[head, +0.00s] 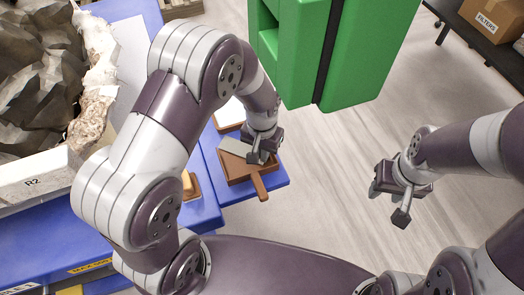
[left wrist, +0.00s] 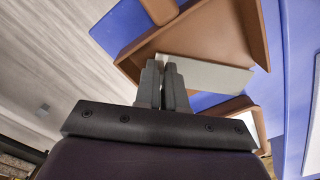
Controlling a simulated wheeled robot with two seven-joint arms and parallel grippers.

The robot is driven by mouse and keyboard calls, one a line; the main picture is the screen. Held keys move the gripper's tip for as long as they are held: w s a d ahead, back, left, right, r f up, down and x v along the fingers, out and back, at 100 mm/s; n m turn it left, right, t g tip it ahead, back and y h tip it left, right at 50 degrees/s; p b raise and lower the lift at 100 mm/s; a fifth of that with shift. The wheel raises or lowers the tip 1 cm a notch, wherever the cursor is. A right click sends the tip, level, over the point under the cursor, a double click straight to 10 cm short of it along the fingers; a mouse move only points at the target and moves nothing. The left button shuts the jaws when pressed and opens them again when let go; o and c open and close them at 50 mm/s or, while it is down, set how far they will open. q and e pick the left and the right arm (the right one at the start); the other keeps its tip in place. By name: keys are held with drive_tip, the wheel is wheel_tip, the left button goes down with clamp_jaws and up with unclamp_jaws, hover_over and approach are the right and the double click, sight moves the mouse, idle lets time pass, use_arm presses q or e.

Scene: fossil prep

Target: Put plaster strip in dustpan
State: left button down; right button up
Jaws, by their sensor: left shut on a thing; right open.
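The plaster strip (head: 236,146) is a flat, pale grey piece. My left gripper (head: 262,156) is shut on one end of it, and the left wrist view shows the strip (left wrist: 212,75) reaching out to the right from between the fingertips (left wrist: 164,88). The brown dustpan (head: 236,176) lies on the blue surface with its handle (head: 261,189) toward me. The strip is over the dustpan (left wrist: 200,32); whether it touches the pan's floor I cannot tell. My right gripper (head: 388,198) is open and empty, above the floor at the right.
A brown tray (head: 228,126) with something white in it is just beyond the dustpan. A yellow-topped brown object (head: 190,184) is left of it. A large fossil block (head: 35,75) fills the left, and a green cabinet (head: 345,50) stands behind.

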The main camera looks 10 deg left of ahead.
use_arm(q)
drive_tip(key=shift+f, duration=0.15)
drive_tip(key=c, duration=1.2)
unclamp_jaws()
wheel_tip(320, 180, up, 12)
drive_tip(key=p, duration=0.2)
drive_tip(key=s+a, duration=0.2)
drive_tip(key=s, duration=0.1)
drive_tip(key=s+a+n+t, duration=0.1)
drive_tip(key=s+a, duration=0.2)
drive_tip(key=s+a+n, duration=0.1)
drive_tip(key=s+a, duration=0.1)
drive_tip(key=s, duration=0.1)
drive_tip(key=shift+s+a+r, duration=0.25)
drive_tip(key=shift+s+a, duration=0.05)
drive_tip(key=shift+s, duration=0.05)
